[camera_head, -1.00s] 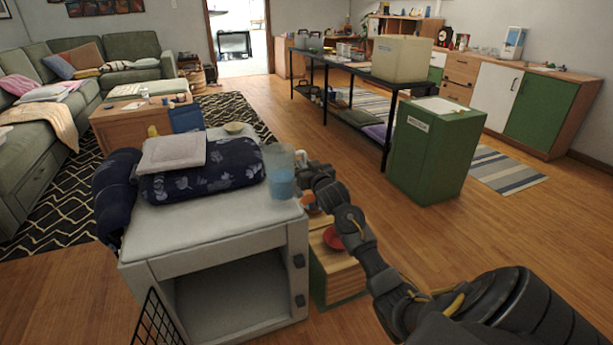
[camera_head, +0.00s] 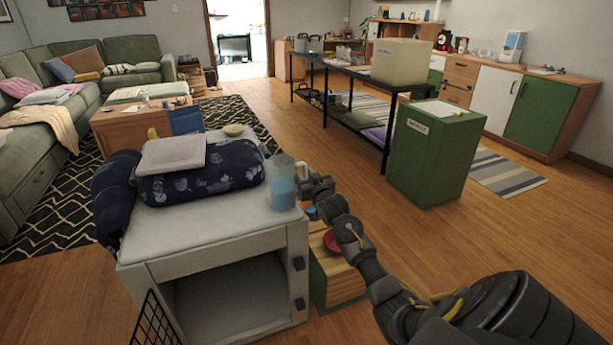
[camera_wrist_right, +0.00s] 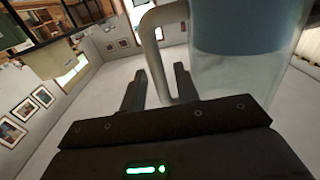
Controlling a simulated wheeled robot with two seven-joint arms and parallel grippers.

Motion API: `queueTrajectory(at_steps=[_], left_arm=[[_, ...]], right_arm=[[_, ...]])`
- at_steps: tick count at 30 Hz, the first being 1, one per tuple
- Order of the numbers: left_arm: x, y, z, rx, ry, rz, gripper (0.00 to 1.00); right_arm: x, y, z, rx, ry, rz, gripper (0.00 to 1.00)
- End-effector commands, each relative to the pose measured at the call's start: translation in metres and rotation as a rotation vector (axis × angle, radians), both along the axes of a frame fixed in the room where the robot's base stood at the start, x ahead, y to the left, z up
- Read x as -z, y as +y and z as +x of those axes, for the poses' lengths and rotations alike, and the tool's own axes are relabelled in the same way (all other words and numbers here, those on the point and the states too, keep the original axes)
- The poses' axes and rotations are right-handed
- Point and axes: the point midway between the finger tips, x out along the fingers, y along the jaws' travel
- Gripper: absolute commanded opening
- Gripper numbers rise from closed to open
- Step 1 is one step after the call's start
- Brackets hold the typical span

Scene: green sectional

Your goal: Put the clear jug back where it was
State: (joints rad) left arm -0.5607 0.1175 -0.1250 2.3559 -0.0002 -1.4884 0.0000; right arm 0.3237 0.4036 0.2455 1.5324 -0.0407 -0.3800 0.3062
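The clear jug (camera_head: 283,188), with blue in its lower part, stands upright near the right edge of the white pet crate's top (camera_head: 215,222). Its handle faces my right gripper (camera_head: 305,184). In the right wrist view, the jug (camera_wrist_right: 235,65) fills the upper right. The right gripper's two fingers (camera_wrist_right: 158,82) stand apart, one on each side of the handle, with a gap beside it. My left gripper is not in view.
A dark blue patterned cushion (camera_head: 215,178) with a pale folded cloth (camera_head: 168,154) lies left of the jug. A small bowl (camera_head: 234,130) is behind it. A slatted wooden box (camera_head: 340,280) with a red dish (camera_head: 332,242) stands right of the crate.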

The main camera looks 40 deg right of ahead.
Motion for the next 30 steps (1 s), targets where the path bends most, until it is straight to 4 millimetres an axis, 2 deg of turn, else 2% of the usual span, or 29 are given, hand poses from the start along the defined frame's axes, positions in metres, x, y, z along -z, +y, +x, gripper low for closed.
queueTrajectory(at_steps=[11,16,18,24,30], left_arm=[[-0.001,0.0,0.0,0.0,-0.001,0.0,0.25],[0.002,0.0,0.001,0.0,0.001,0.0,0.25],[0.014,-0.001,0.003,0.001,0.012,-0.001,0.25],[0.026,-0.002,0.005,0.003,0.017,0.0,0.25],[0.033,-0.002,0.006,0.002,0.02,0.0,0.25]], right_arm=[[-0.003,0.0,-0.001,0.0,0.0,0.0,0.36],[-0.002,0.009,-0.024,-0.002,0.002,0.001,0.36],[-0.003,0.014,-0.038,-0.002,0.002,0.001,0.36],[-0.003,0.028,-0.078,-0.001,0.001,0.001,0.36],[-0.003,0.037,-0.105,0.0,0.001,0.0,0.36]])
